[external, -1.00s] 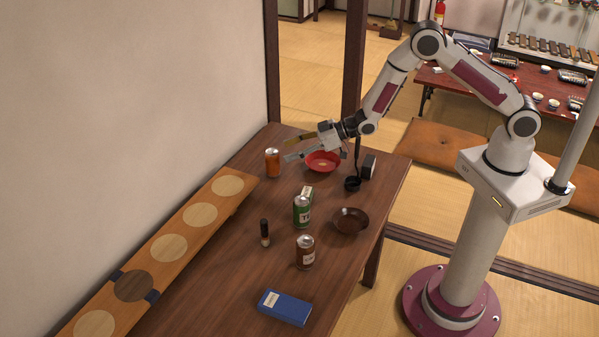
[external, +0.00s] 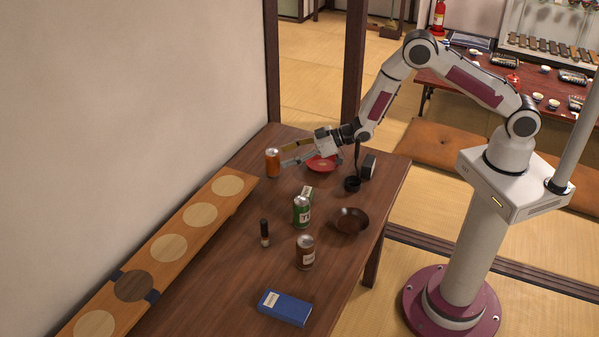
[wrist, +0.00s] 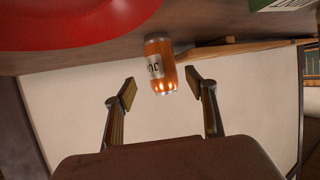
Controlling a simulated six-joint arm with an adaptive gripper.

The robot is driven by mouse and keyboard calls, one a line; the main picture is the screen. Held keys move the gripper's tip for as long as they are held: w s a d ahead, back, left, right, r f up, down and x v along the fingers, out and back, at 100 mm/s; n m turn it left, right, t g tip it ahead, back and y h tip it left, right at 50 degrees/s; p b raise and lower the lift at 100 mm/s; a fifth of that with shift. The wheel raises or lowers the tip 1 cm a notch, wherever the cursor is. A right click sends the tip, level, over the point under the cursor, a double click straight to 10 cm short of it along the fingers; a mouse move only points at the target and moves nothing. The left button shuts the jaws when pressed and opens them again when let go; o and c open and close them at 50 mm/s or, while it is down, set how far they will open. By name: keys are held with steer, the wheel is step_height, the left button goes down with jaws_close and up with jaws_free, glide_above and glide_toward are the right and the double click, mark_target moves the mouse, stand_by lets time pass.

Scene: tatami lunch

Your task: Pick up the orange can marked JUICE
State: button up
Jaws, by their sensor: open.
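The orange can (external: 272,163) stands upright on the wooden table near its far left edge. In the wrist view the can (wrist: 160,66) shows a pale label with dark letters, partly turned out of sight, and lies ahead between the fingers. My gripper (external: 283,154) is open and low over the table, its fingers pointing left at the can. In the wrist view my gripper (wrist: 160,92) has its two fingertips spread wide, with nothing held between them.
A red bowl (external: 322,165) sits close under my wrist, and also shows in the wrist view (wrist: 70,22). A green can (external: 301,213), brown can (external: 305,253), brown bowl (external: 350,221), dark bottle (external: 264,233) and blue box (external: 284,308) stand nearer. A board with discs (external: 240,200) lines the wall.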

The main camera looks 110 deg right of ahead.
mark_target(273, 160)
steer(key=shift+w+d+f, duration=0.1)
steer(key=shift+w+f, duration=0.05)
steer(key=shift+w, duration=0.2)
steer(key=shift+x, duration=2.55)
steer(key=shift+w, duration=0.1)
steer(key=c, duration=1.1)
steer(key=shift+r, duration=0.25)
steer(key=shift+r, duration=4.9)
